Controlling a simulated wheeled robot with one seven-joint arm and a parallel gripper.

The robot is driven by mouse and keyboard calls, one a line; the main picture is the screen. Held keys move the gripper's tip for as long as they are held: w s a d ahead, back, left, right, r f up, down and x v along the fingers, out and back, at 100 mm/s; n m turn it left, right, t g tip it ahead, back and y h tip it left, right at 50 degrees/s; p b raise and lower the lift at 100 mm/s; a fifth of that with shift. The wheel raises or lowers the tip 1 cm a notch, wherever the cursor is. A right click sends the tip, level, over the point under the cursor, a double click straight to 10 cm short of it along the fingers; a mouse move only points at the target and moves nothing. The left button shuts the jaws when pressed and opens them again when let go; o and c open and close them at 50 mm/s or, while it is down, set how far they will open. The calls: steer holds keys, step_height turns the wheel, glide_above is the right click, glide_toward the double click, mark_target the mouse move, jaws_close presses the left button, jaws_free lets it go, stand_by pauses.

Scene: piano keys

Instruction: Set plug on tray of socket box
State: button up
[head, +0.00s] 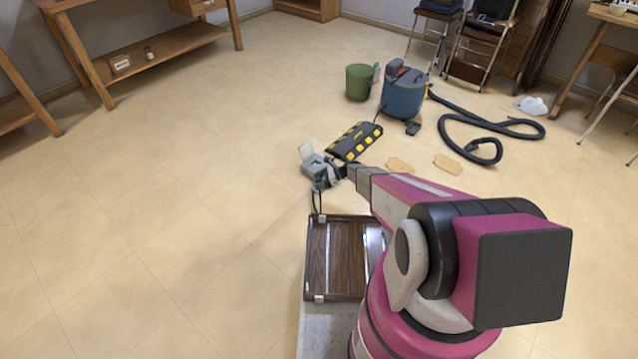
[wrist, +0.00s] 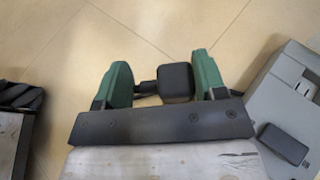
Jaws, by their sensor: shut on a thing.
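My gripper (head: 321,180) is out in front of me, with its green fingers close beside the socket box. In the wrist view my gripper (wrist: 164,84) is shut on a black, block-shaped plug (wrist: 175,82), with a narrow dark part reaching towards the left finger. The plug is held over bare floor. The grey socket box (wrist: 270,95) is to the right of the fingers, partly cut off by the frame. A dark rounded block (wrist: 283,143) shows on it. In the head view the socket box (head: 309,158) has a light raised flap; my gripper partly hides it, and its tray is not clear.
A black and yellow ramp-like piece (head: 355,141) lies just beyond the box. Behind it are a green bucket (head: 359,82) and a blue vacuum (head: 402,92) with a hose. The floor to the left is clear.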

steer(key=shift+w+a+f, duration=0.1)
steer(key=shift+w+f, duration=1)
steer(key=shift+f, duration=0.25)
steer(key=shift+w+d+f, duration=0.1)
steer(key=shift+w+f, duration=1)
steer(key=shift+f, duration=0.2)
steer(key=shift+w+a+f, duration=0.1)
steer(key=shift+w+f, duration=1)
steer(key=shift+f, duration=0.25)
steer(key=shift+f, duration=0.4)
